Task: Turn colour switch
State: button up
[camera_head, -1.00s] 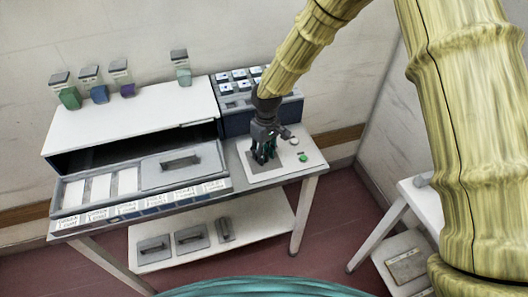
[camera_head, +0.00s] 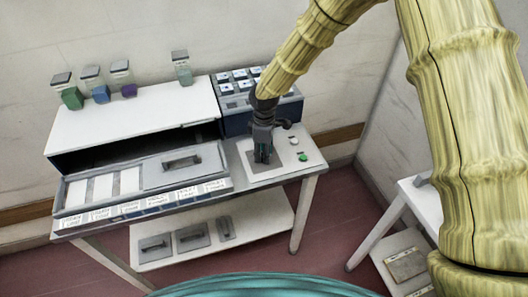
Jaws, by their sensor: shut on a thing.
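My gripper (camera_head: 263,156) points down at the white control panel (camera_head: 281,170) on the right part of the bench. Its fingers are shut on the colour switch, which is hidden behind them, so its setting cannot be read. A grey plate shows on the panel around the fingertips. A green button (camera_head: 303,157) and a small pale button (camera_head: 294,141) are on the panel to the right of the gripper, apart from it.
A tunnel with a white top (camera_head: 135,115) stands left of the gripper, with a labelled drawer unit (camera_head: 197,197) in front. Several jars, such as a green one (camera_head: 72,97), stand on top. A blue-sided rack (camera_head: 289,109) is behind. A white side table (camera_head: 425,200) is at right.

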jog(key=shift+w, duration=0.1)
dwell(0.3)
jog(key=o, duration=1)
jog(key=r, duration=1.2)
jog(key=shift+w, duration=0.3)
jog(key=shift+d, duration=0.1)
